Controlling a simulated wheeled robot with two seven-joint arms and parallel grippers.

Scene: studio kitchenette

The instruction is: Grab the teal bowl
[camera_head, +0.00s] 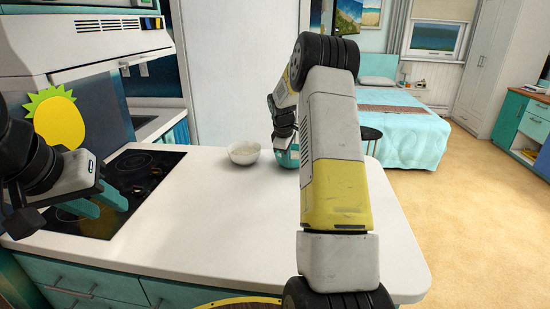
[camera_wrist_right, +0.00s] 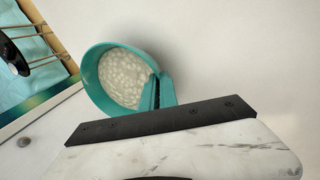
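The teal bowl (camera_head: 291,160) is at the counter's far right side, partly hidden behind my right arm. The right wrist view shows the teal bowl (camera_wrist_right: 92,76) from above, with pale, pebbly-looking contents or pattern inside. My right gripper (camera_head: 284,143) is at its rim. In the right wrist view the teal fingers (camera_wrist_right: 160,92) are close together, one on each side of the rim, and look shut on it. Whether the bowl touches the counter is unclear. My left gripper (camera_head: 98,205) is open and empty near the stove.
A white bowl (camera_head: 244,153) stands just left of the teal bowl on the white counter (camera_head: 220,215). A black cooktop (camera_head: 150,170) and a pineapple-shaped item (camera_head: 58,120) are at the left. A dark round stool (camera_head: 370,134) stands beyond the counter. The counter's front is clear.

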